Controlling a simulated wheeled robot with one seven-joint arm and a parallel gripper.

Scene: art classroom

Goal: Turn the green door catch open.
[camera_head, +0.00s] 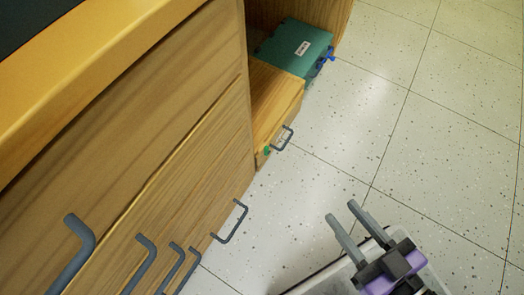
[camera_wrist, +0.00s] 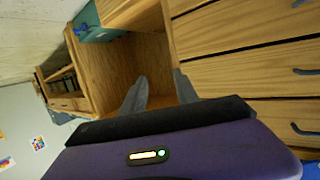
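A small green catch (camera_head: 267,150) sits on the front of a low wooden unit (camera_head: 276,105), beside that unit's grey bar handle (camera_head: 284,139). It is too small to tell how it is turned. My gripper (camera_head: 341,211) is over the floor, to the right of and nearer than the catch, apart from it. Its two grey fingers are spread with nothing between them. In the wrist view my gripper (camera_wrist: 159,86) points toward a wooden compartment (camera_wrist: 125,62), and I cannot make out the green catch there.
A teal case (camera_head: 294,47) with a blue latch (camera_head: 328,57) is beyond the low unit. Wooden drawers (camera_head: 135,130) with protruding grey handles (camera_head: 232,222) line the left. A desk edge (camera_head: 90,65) is at upper left. Speckled floor (camera_head: 400,130) to the right is clear.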

